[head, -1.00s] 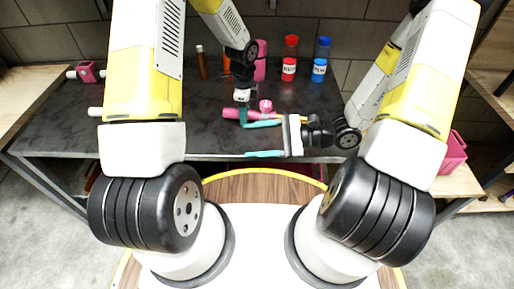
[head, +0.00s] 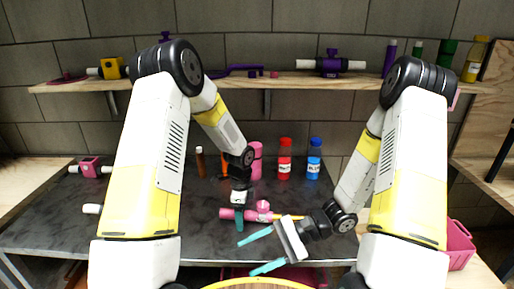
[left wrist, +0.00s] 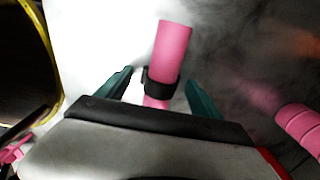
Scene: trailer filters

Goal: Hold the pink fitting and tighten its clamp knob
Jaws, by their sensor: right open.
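The pink fitting (head: 228,214) lies on the dark tabletop, with a round pink knob (head: 263,205) standing at its right part. My left gripper (head: 239,226) reaches down over its left part. In the left wrist view, a pink tube (left wrist: 173,45) with a black band (left wrist: 161,84) lies between the teal fingers of my left gripper (left wrist: 160,76). The fingers are apart, with a visible gap on the left side. My right gripper (head: 245,258) is open and empty, in front of the fitting and apart from it, its fingers pointing left.
Red (head: 285,160) and blue (head: 314,160) bottles and a pink cylinder (head: 256,160) stand behind. Another pink fitting (head: 89,167) lies at the table's left. A wall shelf (head: 285,83) holds purple and yellow fittings. A pink crate (head: 459,243) is at the right.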

